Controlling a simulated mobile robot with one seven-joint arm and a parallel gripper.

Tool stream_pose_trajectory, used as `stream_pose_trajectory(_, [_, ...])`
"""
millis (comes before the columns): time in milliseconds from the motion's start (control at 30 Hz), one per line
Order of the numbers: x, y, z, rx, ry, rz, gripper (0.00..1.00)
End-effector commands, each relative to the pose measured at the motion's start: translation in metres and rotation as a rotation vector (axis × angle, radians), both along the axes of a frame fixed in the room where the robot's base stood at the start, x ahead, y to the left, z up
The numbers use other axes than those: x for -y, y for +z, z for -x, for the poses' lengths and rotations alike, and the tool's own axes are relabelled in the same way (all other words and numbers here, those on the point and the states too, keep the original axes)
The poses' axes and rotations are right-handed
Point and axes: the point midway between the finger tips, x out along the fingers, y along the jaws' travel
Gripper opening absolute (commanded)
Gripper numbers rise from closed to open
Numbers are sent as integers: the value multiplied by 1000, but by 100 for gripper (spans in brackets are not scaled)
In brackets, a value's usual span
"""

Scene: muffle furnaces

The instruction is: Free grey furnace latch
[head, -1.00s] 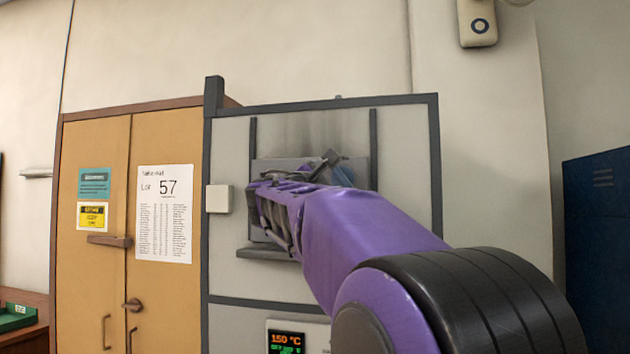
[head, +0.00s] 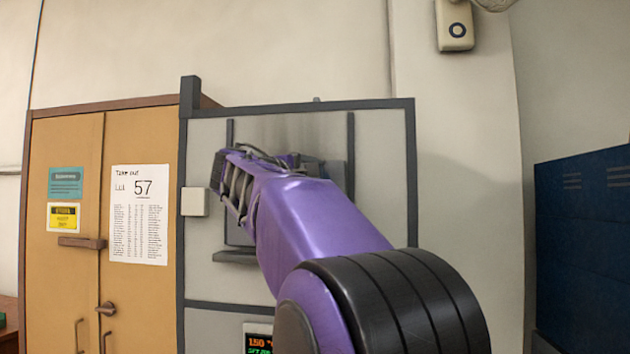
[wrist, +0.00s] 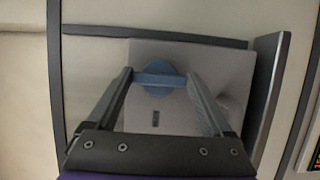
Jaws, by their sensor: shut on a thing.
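The latch is a blue round disc (wrist: 159,90) with a blue crossbar (wrist: 160,79), set on the grey furnace door (wrist: 230,75). My gripper (wrist: 160,76) is shut on the crossbar, one finger against each end of it in the wrist view. In the head view, my purple arm hides the latch and the fingertips. A part of the door (head: 238,231) shows left of my arm, on the front of the grey furnace (head: 382,170).
Dark rails (head: 350,145) flank the door, and a dark ledge (head: 233,256) juts out below it. A wooden cabinet (head: 75,270) stands left, with a white notice (head: 139,230). A dark blue unit (head: 580,250) stands right. A temperature display (head: 258,340) sits low on the furnace.

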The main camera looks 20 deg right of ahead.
Motion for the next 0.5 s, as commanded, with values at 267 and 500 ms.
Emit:
stream_pose_trajectory(267, [0,0,0,9,-1,-11,29])
stream_pose_trajectory(500, [0,0,0,9,-1,-11,90])
